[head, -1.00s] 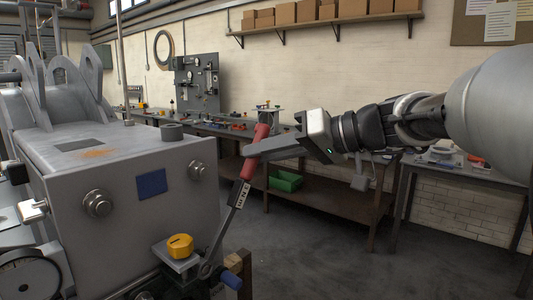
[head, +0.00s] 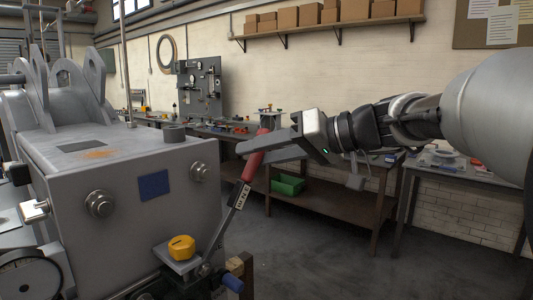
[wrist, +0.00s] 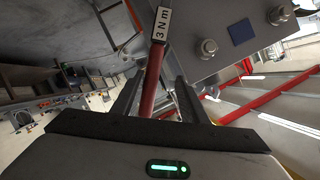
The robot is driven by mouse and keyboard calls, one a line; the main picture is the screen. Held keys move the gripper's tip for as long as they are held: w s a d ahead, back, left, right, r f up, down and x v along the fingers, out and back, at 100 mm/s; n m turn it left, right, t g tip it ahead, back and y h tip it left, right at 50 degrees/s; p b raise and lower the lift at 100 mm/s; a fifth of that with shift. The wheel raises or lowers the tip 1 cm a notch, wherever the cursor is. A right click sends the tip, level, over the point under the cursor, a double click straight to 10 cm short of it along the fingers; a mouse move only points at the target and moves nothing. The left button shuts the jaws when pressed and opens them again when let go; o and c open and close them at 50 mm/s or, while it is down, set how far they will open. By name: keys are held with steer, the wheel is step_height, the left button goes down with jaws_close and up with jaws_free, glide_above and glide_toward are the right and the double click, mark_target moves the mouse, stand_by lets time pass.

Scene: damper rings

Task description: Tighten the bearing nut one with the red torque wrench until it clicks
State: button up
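The red torque wrench (head: 254,165) slants up from the lower front of the grey housing, its red handle uppermost. Its label reads 3 N m in the wrist view (wrist: 161,24). My gripper (head: 255,149) is around the handle. In the wrist view the handle passes between the two fingers (wrist: 160,85), with a visible gap on the right side, so the fingers look open. Hex nuts show on the housing face (head: 99,203) and (head: 201,171); which is bearing nut one I cannot tell.
The grey housing (head: 110,225) fills the left. A yellow knob (head: 181,247) on a bracket and a blue-ended part (head: 232,282) are close to the wrench's lower end. A workbench (head: 325,200) with a green bin (head: 288,185) stands behind. The floor at lower right is clear.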

steer(key=shift+c, duration=0.4)
steer(key=c, duration=0.3)
steer(key=shift+c, duration=0.2)
steer(key=shift+w+d+f+m, duration=0.35)
steer(key=shift+w+f, duration=0.1)
steer(key=shift+f, duration=0.15)
steer(key=shift+w+d+f+m, duration=0.25)
steer(key=shift+w+d+f, duration=0.1)
steer(key=shift+w+f, duration=0.15)
steer(key=shift+f+y, duration=0.1)
steer(key=shift+y, duration=0.2)
steer(key=shift+w+d+f+m+g+b, duration=0.15)
steer(key=shift+w+d+f+m+b, duration=0.1)
steer(key=shift+w+d+f, duration=0.25)
steer(key=shift+w+d+f+m+g+b, duration=0.15)
steer(key=shift+w+d+f+m+b, duration=0.15)
steer(key=shift+f, duration=0.3)
steer(key=shift+w+y, duration=0.1)
steer(key=shift+y, duration=0.2)
steer(key=shift+w+d+f, duration=0.1)
steer(key=shift+w+f, duration=0.05)
steer(key=shift+f, duration=0.15)
steer(key=shift+w+d+f+m+y+b, duration=0.15)
steer(key=shift+w+d+f+m, duration=0.15)
steer(key=shift+f, duration=0.3)
steer(key=shift+w+d+f+m+y+b, duration=0.2)
steer(key=shift+w+f+m, duration=0.15)
steer(key=shift+f, duration=0.2)
